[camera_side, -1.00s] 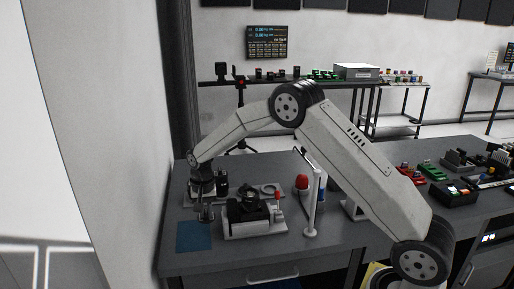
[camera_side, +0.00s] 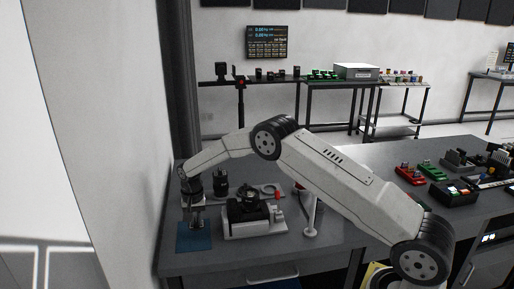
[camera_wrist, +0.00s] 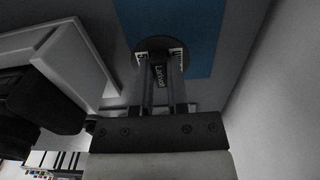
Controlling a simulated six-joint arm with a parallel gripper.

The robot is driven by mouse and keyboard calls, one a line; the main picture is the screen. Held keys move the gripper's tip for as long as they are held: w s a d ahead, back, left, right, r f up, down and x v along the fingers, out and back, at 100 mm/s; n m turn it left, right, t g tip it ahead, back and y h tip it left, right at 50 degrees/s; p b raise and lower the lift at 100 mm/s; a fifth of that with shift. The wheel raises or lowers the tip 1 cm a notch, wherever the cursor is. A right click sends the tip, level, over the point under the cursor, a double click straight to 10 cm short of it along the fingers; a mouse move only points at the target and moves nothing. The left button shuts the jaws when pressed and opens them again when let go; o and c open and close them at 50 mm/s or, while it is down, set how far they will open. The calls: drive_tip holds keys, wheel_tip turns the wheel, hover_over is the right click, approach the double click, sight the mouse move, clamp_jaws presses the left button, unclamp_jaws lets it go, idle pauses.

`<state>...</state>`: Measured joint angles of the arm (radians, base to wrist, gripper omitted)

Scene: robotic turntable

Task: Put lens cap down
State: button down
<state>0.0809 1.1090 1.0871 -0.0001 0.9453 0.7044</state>
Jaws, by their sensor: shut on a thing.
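The lens cap (camera_wrist: 161,44) is a dark round disc, seen in the wrist view between the fingertips of my gripper (camera_wrist: 161,62). My gripper is shut on it and holds it over the blue mat (camera_wrist: 205,20). In the side view my gripper (camera_side: 196,225) points down at the blue mat (camera_side: 193,240), near its back edge. The cap is too small and dark to make out in the side view. I cannot tell whether it touches the mat.
A turntable device with a black camera-like part (camera_side: 247,207) on a pale base stands just right of my gripper. A dark lens-like cylinder (camera_side: 221,184) and a white post (camera_side: 311,218) stand nearby. The grey table's left edge is close to the mat.

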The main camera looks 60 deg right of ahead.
sight(195, 220)
drive_tip(key=shift+w+f, duration=0.2)
drive_tip(key=shift+f, duration=1.55)
drive_tip(key=shift+f, duration=0.1)
drive_tip(key=c, duration=0.6)
unclamp_jaws()
wheel_tip(195, 220, up, 12)
drive_tip(key=shift+r, duration=0.1)
